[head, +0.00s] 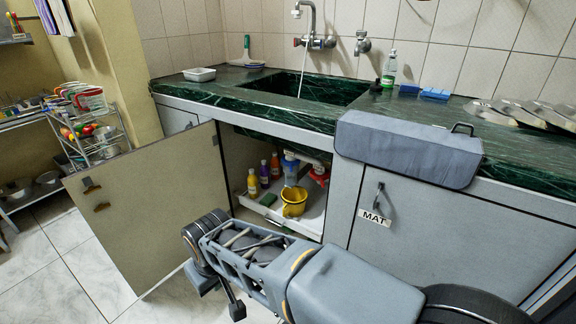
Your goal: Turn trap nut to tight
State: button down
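The trap nut cannot be made out in the head view. The open cabinet (229,160) under the sink shows a pale pipe-like piece (309,157) near its top right, and the space behind it is dark. A red item (319,175) lies just below that piece, too small to name for sure. My gripper (218,293) is low in front of the cabinet, outside it and apart from the items inside. My arm crosses the lower middle of the picture. The fingertips are partly hidden, and I cannot tell whether they are open. Nothing held is visible.
The cabinet door (150,215) stands wide open at left. Water runs from the tap (305,38) into the sink (310,88). A grey mat (405,148) hangs over the counter edge.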

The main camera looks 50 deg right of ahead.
aim_at(287, 163)
jog(key=z, duration=0.35)
jog(key=i, duration=1.25)
jog(key=u, duration=0.1)
